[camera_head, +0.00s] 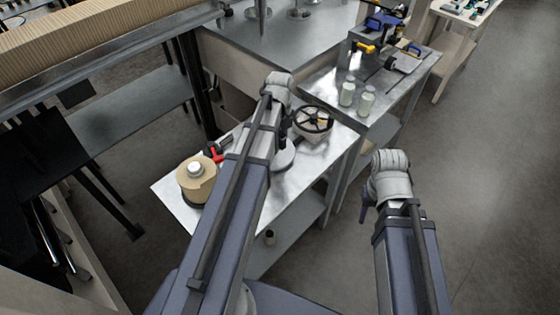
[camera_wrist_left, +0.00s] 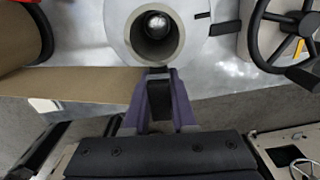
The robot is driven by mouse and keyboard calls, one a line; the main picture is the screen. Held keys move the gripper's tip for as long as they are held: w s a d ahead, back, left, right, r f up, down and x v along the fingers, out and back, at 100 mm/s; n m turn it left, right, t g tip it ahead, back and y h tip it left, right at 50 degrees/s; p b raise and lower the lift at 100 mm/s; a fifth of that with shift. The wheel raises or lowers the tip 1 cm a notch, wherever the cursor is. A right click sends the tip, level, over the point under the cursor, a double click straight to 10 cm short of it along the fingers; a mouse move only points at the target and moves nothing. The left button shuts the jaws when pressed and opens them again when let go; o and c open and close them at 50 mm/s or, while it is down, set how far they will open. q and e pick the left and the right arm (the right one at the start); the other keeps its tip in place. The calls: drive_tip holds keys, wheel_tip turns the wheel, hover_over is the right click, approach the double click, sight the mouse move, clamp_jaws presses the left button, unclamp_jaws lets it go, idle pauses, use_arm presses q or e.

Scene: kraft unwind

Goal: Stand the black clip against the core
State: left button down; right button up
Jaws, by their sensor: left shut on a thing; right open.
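The core (camera_wrist_left: 133,40) is a grey tube seen nearly end-on at the top middle of the left wrist view, with a shiny round knob inside it. It stands on a pale disc (camera_wrist_left: 200,50), whose edge also shows beside my arm in the head view (camera_head: 284,157). My left gripper (camera_wrist_left: 158,80) is shut on the black clip (camera_wrist_left: 160,100), a dark narrow piece between its purple fingers, just below the core's near side. I cannot tell whether the clip touches the core. My right gripper (camera_head: 364,208) is open, mostly hidden behind its wrist, right of the bench.
A kraft roll (camera_head: 197,184) stands on the bench's left; its paper strip (camera_wrist_left: 85,92) runs to my left fingers. A black handwheel (camera_head: 314,119) is right of the core. A red-handled tool (camera_head: 215,153) lies behind the roll. Two pale jars (camera_head: 357,97) stand on the neighbouring bench.

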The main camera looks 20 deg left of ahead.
sight(280, 159)
use_arm(q)
drive_tip(key=shift+f+b, duration=2.75)
drive_tip(key=shift+f, duration=0.7)
drive_tip(key=shift+f, duration=0.1)
drive_tip(key=c, duration=0.7)
unclamp_jaws()
drive_tip(key=shift+c, duration=0.2)
wheel_tip(280, 159, up, 12)
drive_tip(key=p, duration=1.2)
drive_tip(key=shift+r, duration=0.2)
drive_tip(key=s+d+n, duration=0.7)
drive_tip(key=d+n, duration=0.2)
drive_tip(key=d, duration=0.2)
drive_tip(key=s+d+n+y, duration=0.1)
drive_tip(key=s+d+n, duration=0.7)
drive_tip(key=d+n, duration=0.2)
drive_tip(key=shift+s+d, duration=0.25)
drive_tip(key=shift+d, duration=0.4)
